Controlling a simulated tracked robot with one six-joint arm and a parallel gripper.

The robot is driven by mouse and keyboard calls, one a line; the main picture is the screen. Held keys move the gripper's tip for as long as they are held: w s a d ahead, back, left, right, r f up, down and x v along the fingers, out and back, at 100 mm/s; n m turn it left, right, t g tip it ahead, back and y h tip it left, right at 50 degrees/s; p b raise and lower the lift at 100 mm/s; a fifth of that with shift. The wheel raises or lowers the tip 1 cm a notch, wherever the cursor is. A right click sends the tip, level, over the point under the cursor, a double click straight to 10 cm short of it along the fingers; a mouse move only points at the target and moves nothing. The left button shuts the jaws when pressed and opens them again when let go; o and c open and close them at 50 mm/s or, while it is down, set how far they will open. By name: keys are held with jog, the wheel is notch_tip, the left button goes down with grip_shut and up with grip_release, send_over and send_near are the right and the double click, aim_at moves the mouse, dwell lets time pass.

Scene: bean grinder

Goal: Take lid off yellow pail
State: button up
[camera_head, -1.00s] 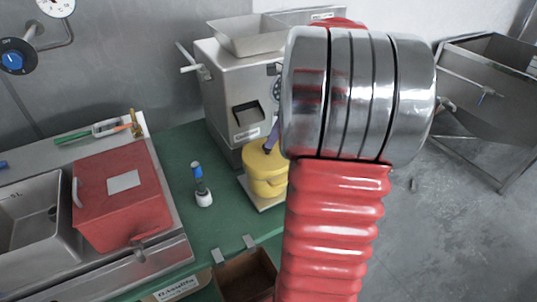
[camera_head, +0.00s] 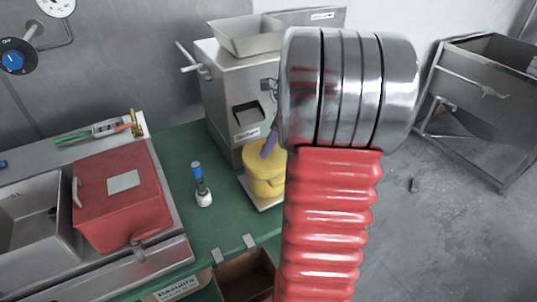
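The yellow pail (camera_head: 266,187) stands on a small pale platform (camera_head: 258,198) on the green bench, in front of the grinder. Its yellow lid (camera_head: 262,160) sits on top, with a purple handle-like piece (camera_head: 270,143) rising from it. The pail's right side is hidden behind my red, ribbed arm and its steel joint, which fill the middle of the view. My gripper is not visible; whether it touches the lid cannot be seen.
A steel grinder (camera_head: 225,85) with a hopper stands behind the pail. A blue-capped bottle (camera_head: 201,185) stands left of it. A red box (camera_head: 118,195) sits by the sink (camera_head: 32,220). An open brown bin (camera_head: 245,278) hangs at the bench front. A steel cart (camera_head: 470,115) stands right.

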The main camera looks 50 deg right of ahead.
grip_shut()
dwell(0.3)
dwell(0.3)
notch_tip(320, 180, up, 10)
dwell(0.6)
dwell(0.4)
